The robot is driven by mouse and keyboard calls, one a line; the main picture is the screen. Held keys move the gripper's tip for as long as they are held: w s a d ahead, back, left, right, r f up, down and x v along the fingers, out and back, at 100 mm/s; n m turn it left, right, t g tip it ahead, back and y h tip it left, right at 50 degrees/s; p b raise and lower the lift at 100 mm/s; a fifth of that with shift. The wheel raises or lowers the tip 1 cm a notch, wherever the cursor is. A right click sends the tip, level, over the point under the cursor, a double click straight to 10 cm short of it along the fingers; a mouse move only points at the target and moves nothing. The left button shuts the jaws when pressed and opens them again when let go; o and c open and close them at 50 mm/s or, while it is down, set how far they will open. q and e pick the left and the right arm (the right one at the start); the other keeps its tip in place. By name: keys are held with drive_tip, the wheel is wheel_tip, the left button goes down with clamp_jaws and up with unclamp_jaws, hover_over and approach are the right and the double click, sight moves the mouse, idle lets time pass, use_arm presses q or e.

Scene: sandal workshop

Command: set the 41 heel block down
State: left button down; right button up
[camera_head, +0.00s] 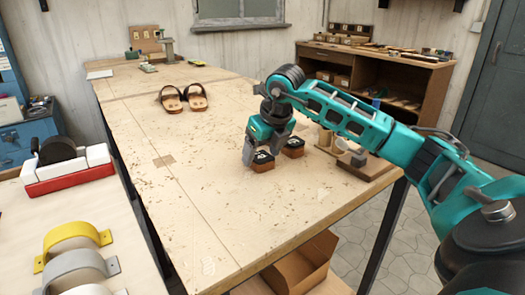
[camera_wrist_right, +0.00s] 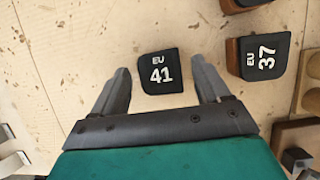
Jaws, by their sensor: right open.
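The 41 heel block (camera_wrist_right: 160,73), with a dark top marked "EU 41", lies between the fingertips of my right gripper (camera_wrist_right: 162,82) in the right wrist view, with a gap at each side. In the head view, my right gripper (camera_head: 258,151) is open and low over the workbench, and the heel block (camera_head: 263,164) with a brown lower part stands on the bench at its fingers. The 37 heel block (camera_wrist_right: 264,56) stands to the right in the wrist view. My left gripper is not in view.
A second dark-topped block (camera_head: 293,148) stands close by. A wooden rack (camera_head: 362,170) is at the bench's right edge. Sandals (camera_head: 184,98) lie farther back. The left and front of the workbench (camera_head: 190,205) are mostly clear.

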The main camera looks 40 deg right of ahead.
drive_tip(key=shift+s+r, duration=0.1)
drive_tip(key=shift+r, duration=0.35)
drive_tip(key=p+v, duration=0.1)
drive_tip(key=v, duration=1)
drive_tip(key=shift+r, duration=0.15)
drive_tip(key=shift+s, duration=0.25)
